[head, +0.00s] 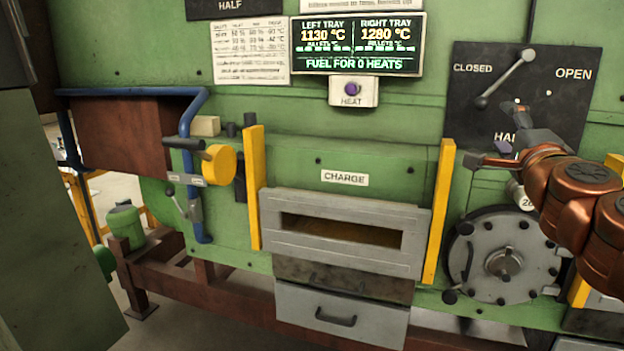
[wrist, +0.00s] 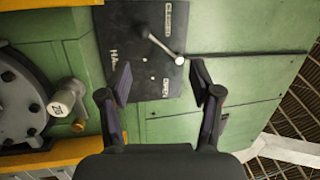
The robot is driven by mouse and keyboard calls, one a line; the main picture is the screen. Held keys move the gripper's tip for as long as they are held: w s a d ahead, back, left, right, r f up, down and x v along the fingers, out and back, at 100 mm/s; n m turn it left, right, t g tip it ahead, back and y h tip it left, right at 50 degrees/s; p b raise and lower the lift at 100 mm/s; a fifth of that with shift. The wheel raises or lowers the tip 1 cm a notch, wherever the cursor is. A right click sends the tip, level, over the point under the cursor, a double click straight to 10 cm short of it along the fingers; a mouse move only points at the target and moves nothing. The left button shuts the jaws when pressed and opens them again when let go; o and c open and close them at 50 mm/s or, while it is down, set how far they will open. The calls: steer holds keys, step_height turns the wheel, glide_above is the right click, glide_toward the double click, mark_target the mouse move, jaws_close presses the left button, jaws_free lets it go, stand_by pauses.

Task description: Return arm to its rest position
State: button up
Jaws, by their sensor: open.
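My copper-coloured arm comes in from the right of the head view, with my gripper (head: 492,134) in front of the dark lever panel (head: 560,115). In the wrist view my gripper (wrist: 160,80) is open, its two dark fingers wide apart with nothing between them. The lever (head: 505,77) on the panel points down and to the left, its dark knob below the CLOSED label. It also shows in the wrist view (wrist: 163,47), beyond the fingers and apart from them. The HALF label is partly hidden by my gripper in the head view.
The grey charge door (head: 345,210) stands between two yellow posts, with a drawer (head: 340,317) below. A round grey hatch (head: 500,262) is beneath my arm. A yellow-ended handle (head: 220,165) and blue pipe (head: 190,120) are left. The display (head: 357,45) reads 1130 and 1280 °C.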

steer(key=s+a+f+n+g+y, duration=0.1)
steer(key=a+f+n+y, duration=0.1)
steer(key=a+n+y, duration=0.3)
steer(key=a+f+n+g+y+p, duration=0.1)
steer(key=a+f+n+g, duration=0.1)
steer(key=a, duration=0.5)
steer(key=s+a+f+n+g+y, duration=0.1)
steer(key=a+f+n+y, duration=0.25)
steer(key=a, duration=0.25)
steer(key=s+a+f+n+g, duration=0.6)
steer(key=s+a+f, duration=0.1)
steer(key=f, duration=0.4)
steer(key=s+f+n+g+h+p, duration=0.1)
steer(key=s+f+g, duration=0.3)
steer(key=s+f, duration=0.3)
steer(key=s+d+f+g+h, duration=0.2)
steer(key=s+d+f+g, duration=0.2)
steer(key=s, duration=0.5)
steer(key=s+d+f+n+g+h+p, duration=0.1)
steer(key=s+d+f+g+h, duration=0.2)
steer(key=s+f, duration=0.4)
steer(key=s+d+g, duration=0.1)
steer(key=s+d, duration=0.1)
steer(key=shift+s+d+f, duration=0.25)
steer(key=shift+s+d, duration=0.1)
